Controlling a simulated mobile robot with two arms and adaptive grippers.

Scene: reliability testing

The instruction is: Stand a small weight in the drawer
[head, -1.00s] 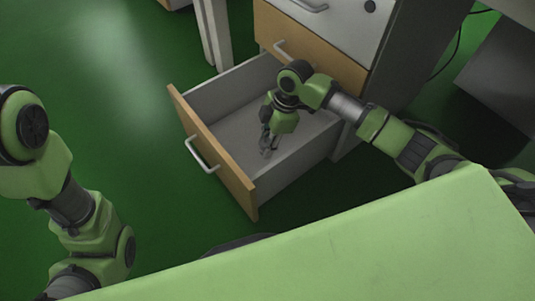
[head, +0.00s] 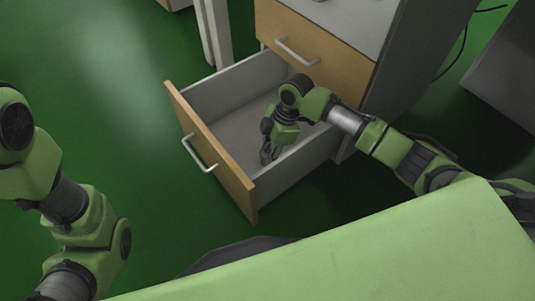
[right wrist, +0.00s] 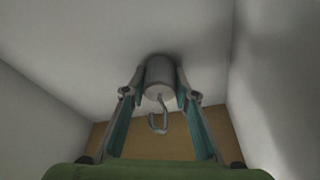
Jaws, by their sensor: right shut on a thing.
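The drawer (head: 222,122) is pulled open, with grey inside walls and a wooden front. My right gripper (head: 267,156) reaches down inside it, near the right-hand wall in the head view. In the right wrist view the right gripper (right wrist: 161,92) is shut on a small grey cylindrical weight (right wrist: 160,76) with a metal hook pointing toward the camera. The weight's far end is close to the pale drawer floor, with a dark shadow beside it; I cannot tell whether it touches. In the head view the weight is hard to make out. My left gripper is outside the frames.
The drawer cabinet has another closed wooden drawer (head: 318,60) above the open one. The open drawer's wooden front (head: 210,150) has a metal handle (head: 199,153). Much of the drawer floor left of my gripper is clear. A pale leg (head: 217,35) stands behind.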

